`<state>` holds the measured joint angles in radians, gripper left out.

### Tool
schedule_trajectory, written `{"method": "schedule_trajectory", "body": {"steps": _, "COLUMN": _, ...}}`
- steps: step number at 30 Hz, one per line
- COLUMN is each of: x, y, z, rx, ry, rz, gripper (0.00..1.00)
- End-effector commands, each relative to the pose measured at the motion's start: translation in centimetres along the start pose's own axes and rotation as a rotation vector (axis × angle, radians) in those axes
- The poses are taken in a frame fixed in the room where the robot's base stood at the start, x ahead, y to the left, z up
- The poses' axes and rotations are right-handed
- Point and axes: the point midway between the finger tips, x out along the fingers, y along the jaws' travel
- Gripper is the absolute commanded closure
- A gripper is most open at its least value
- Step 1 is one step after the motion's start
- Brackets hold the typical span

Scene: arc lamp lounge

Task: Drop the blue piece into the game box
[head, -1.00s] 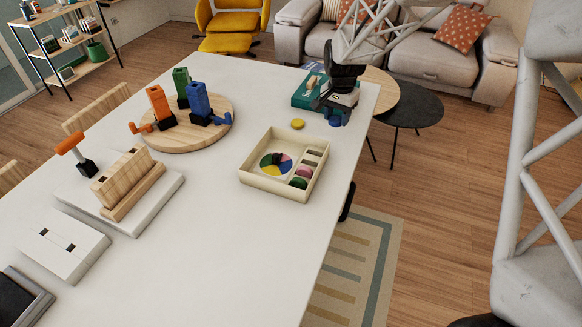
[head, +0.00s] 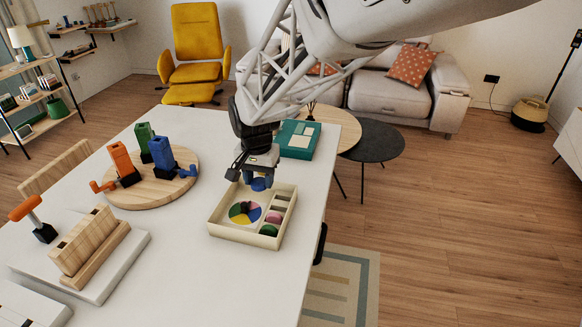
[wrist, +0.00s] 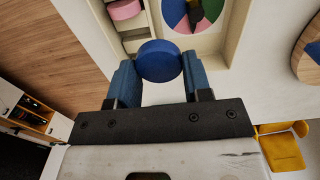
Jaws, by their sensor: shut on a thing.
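The blue piece (head: 258,184), a round disc, is held between the fingers of my gripper (head: 259,178). In the wrist view the blue piece (wrist: 160,61) sits between the two blue fingertips (wrist: 160,75). The game box (head: 243,236) is a shallow cream tray on the table. It has a coloured wheel in its large section and a column of small compartments on its right, with a pink piece (head: 273,217) and a green piece (head: 268,230). My gripper is over the box's far edge, with the blue piece apparently above the rim. The exact height is unclear.
The white table (head: 185,255) is clear around the box's left and front. A round wooden board (head: 150,195) with orange, green and blue holders stands to the left. A teal box (head: 300,138) lies behind my gripper. Wooden blocks on a white base (head: 125,270) stand at front left.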

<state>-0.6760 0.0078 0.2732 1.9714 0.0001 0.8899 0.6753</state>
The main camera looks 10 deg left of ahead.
Motion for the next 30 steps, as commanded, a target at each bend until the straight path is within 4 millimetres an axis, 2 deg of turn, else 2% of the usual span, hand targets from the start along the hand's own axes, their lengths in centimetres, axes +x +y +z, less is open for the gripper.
{"method": "schedule_trajectory", "body": {"steps": 14, "x": 0.5, "y": 0.0, "z": -0.1, "rx": 0.001, "ry": 0.0, "rz": 0.0, "gripper": 0.77}}
{"method": "schedule_trajectory", "body": {"steps": 30, "x": 4.7, "y": 0.0, "z": -0.1, "rx": 0.001, "ry": 0.0, "rz": 0.0, "gripper": 0.77}}
